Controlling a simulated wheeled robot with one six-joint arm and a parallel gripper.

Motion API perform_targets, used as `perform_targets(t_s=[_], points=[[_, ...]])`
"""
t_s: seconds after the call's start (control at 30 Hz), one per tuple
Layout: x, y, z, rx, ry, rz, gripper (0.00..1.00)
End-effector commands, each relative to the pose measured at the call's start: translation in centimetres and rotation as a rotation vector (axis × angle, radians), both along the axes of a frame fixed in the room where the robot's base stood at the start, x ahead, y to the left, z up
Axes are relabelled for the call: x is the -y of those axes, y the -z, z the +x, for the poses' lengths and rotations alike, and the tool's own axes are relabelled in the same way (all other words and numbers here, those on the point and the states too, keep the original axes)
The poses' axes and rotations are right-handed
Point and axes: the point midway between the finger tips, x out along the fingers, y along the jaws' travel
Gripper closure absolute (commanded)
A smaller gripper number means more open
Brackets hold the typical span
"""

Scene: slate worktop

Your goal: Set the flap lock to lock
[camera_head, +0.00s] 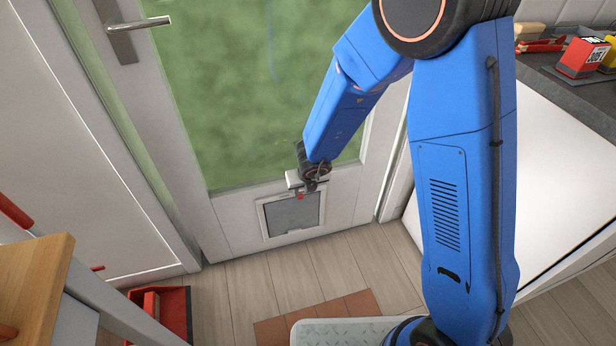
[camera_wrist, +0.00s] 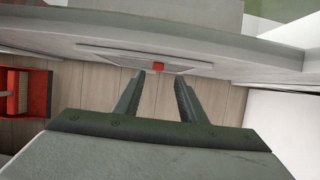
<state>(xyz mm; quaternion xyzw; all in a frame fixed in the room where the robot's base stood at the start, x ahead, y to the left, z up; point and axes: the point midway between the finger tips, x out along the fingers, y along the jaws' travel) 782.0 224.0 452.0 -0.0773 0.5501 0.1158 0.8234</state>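A grey pet flap (camera_head: 293,213) in a light frame sits low in the white door (camera_head: 235,225). A small red piece, which looks like the flap lock (camera_head: 300,197), is at the flap's top edge. In the wrist view the red piece (camera_wrist: 158,67) shows just beyond and between my fingertips, against the flap frame (camera_wrist: 125,58). My gripper (camera_wrist: 158,82) is open, its two fingers apart with nothing between them. In the head view my gripper (camera_head: 306,188) is close to the top of the flap and partly hidden by my wrist. I cannot read the lock's setting.
A red tray (camera_head: 176,312) is on the wooden floor at lower left, and also shows in the wrist view (camera_wrist: 42,92). A lever handle (camera_head: 138,25) is higher on the door. A worktop (camera_head: 575,88) with small boxes is at right. The floor before the flap is clear.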

Motion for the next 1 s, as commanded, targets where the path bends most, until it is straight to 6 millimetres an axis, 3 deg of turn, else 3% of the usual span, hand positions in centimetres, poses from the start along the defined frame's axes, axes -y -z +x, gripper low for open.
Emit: perform_targets(t_s=[0.47,1.0], points=[[0.3,-3.1,-1.2,0.001,0.001,0.002,0.62],[1.1,-9.0,-3.4,0.003,0.002,0.002,0.62]])
